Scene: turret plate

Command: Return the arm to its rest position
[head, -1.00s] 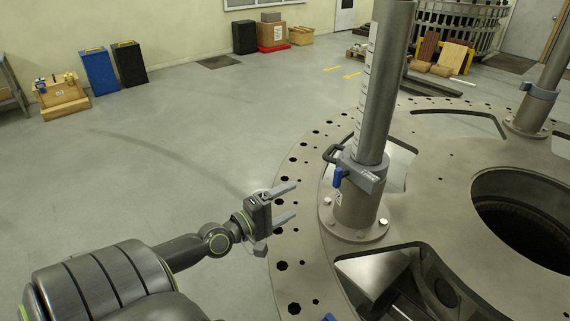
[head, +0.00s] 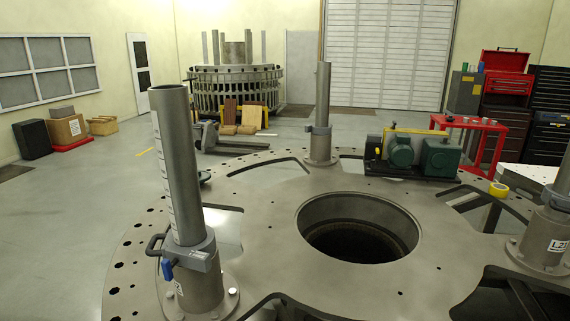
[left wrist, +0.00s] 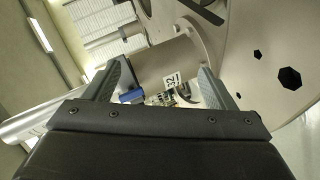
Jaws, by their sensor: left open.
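My left gripper (left wrist: 162,68) shows in the left wrist view, open, its two fingers spread apart with nothing held between them. Beyond the fingers is a grey post (left wrist: 160,58) with a white label (left wrist: 172,80) and a blue handle (left wrist: 132,96); I see no contact. In the head view neither of my grippers shows. There the nearest post (head: 178,140) stands upright on the turret plate (head: 262,215) at left, with a grey clamp (head: 203,249) and a blue handle (head: 167,269) low on it.
The plate has a large round central opening (head: 357,240) and several cut-outs. Another post (head: 322,100) stands at the back, and one at right (head: 550,225). A green pump unit (head: 415,155) and yellow tape (head: 498,189) are on the plate. Floor at left (head: 70,230) is clear.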

